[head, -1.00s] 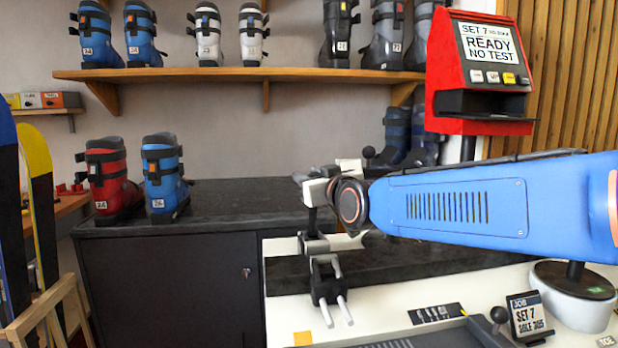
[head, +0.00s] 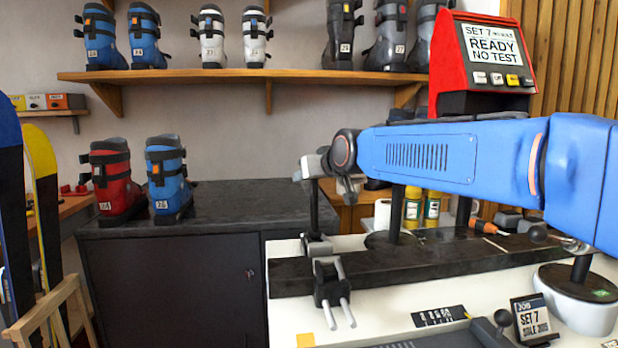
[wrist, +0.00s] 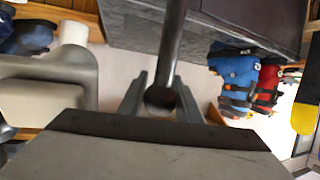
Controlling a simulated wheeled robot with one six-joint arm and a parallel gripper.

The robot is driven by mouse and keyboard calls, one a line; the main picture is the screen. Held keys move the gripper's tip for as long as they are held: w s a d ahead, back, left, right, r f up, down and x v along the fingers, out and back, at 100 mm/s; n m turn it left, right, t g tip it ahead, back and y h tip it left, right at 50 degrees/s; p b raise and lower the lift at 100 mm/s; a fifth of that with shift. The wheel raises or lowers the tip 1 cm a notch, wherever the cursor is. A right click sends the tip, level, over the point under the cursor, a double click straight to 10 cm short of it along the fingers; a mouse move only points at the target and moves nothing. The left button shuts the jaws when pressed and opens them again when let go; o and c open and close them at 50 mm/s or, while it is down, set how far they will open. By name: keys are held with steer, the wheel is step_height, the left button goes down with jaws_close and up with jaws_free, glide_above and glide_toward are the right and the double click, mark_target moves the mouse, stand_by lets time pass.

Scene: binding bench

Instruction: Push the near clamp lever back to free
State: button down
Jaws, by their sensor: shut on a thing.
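The near clamp (head: 331,287) is a black block with two pale prongs and a grey part on top, at the front left end of the black bench rail (head: 290,276). Its lever (head: 315,212) is a dark rod standing roughly upright from the clamp. My gripper (head: 310,167) is at the top of this rod, coming from the right. In the wrist view the lever (wrist: 173,45) runs between the two grey fingers of my gripper (wrist: 160,97), with its rounded dark end at them. The fingers are shut on it. The lever's top is hidden in the head view.
A second dark post (head: 393,218) rises from the rail under my arm. The red display box (head: 483,60) stands at the upper right.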

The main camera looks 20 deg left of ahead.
steer(key=c, duration=1.3)
jaws_free()
steer(key=shift+a, duration=0.1)
steer(key=v, duration=1.7)
